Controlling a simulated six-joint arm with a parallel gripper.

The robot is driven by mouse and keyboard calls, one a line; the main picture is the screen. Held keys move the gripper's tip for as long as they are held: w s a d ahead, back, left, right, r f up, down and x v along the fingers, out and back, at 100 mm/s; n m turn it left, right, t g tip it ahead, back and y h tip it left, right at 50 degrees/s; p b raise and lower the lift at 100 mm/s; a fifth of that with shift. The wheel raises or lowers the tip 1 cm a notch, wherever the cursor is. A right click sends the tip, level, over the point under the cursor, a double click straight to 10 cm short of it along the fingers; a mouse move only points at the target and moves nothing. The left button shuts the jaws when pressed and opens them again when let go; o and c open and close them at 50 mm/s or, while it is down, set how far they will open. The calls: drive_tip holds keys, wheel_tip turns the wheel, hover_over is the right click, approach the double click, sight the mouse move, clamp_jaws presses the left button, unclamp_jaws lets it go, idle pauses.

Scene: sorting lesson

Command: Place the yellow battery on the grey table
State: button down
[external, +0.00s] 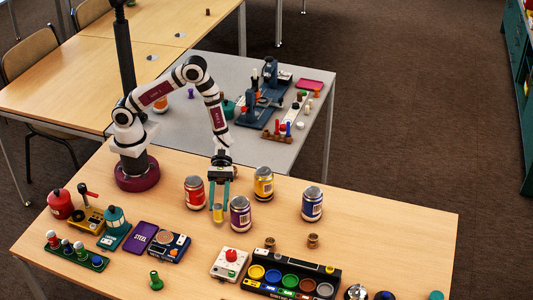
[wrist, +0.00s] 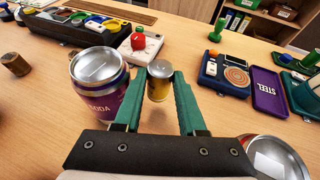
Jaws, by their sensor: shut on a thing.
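The yellow battery (external: 218,213) is a small yellow cylinder with a grey top. My gripper (external: 219,204) points down over the wooden table and is shut on it. In the wrist view the battery (wrist: 159,82) sits between the tips of the green fingers (wrist: 157,88). I cannot tell whether its bottom touches the table. The grey table (external: 190,132) stands behind the wooden one, beyond my base. Its near middle part is bare.
A purple can (external: 240,216) stands close to the right of my gripper; it also shows in the wrist view (wrist: 98,85). Red (external: 194,193), yellow (external: 263,184) and blue (external: 312,204) cans stand nearby. A dark blue device (external: 262,98) and several small items occupy the grey table's right side.

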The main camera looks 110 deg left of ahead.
hover_over(221, 223)
wheel_tip(221, 223, down, 4)
drive_tip(key=shift+d+f, duration=0.1)
drive_tip(key=shift+f, duration=0.05)
drive_tip(key=c, duration=0.8)
unclamp_jaws()
drive_tip(key=shift+o, duration=0.2)
drive_tip(key=v, duration=0.7)
drive_tip(key=shift+a+r, duration=0.2)
drive_tip(key=shift+o, duration=0.3)
